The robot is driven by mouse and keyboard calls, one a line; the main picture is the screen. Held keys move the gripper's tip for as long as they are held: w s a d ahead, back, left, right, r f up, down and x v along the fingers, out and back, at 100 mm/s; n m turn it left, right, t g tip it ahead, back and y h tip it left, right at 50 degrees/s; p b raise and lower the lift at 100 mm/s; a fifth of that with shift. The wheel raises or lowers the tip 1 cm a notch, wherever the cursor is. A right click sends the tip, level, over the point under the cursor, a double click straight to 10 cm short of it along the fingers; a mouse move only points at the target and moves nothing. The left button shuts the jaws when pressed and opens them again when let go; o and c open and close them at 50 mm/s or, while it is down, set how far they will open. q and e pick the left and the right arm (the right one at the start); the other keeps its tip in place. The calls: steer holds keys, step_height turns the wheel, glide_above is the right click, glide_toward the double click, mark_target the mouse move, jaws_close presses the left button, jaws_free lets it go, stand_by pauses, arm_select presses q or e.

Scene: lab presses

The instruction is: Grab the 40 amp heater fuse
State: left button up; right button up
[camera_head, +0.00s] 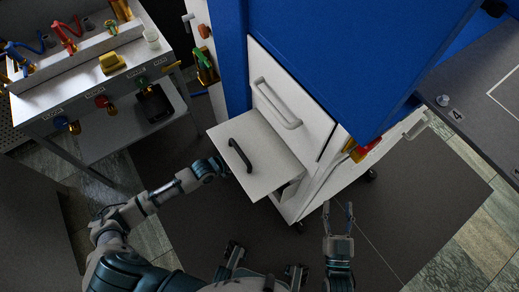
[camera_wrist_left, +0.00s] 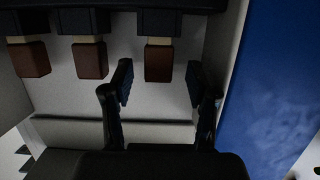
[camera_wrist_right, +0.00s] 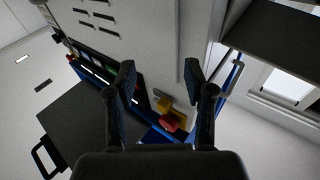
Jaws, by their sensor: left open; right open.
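In the left wrist view, three fuses with brown blocks under black tops hang in a row: a left one (camera_wrist_left: 29,59), a middle one (camera_wrist_left: 90,61) and a right one (camera_wrist_left: 159,64). No amp rating is readable. My left gripper (camera_wrist_left: 159,76) is open, with its fingertips on either side of the right fuse's lower end. In the head view my left arm reaches behind the white open panel with a black handle (camera_head: 262,180), which hides that gripper. My right gripper (camera_head: 338,206) is open and empty, low in front of the cabinet.
The blue and white cabinet (camera_head: 310,60) stands ahead, with a closed white drawer (camera_head: 300,85) beside the open panel. A white bench (camera_head: 95,80) with coloured parts is at the left. A grey table (camera_head: 480,85) is at the right. Red and yellow parts (camera_head: 368,147) jut from the cabinet's side.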

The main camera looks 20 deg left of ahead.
arm_select(q)
steer(key=shift+x, duration=1)
steer(key=shift+d, duration=0.15)
steer(key=c, duration=0.5)
jaws_close()
arm_select(e)
steer(key=shift+r+t, duration=0.5)
steer(key=shift+r, duration=0.1)
arm_select(q)
steer(key=shift+r, duration=0.1)
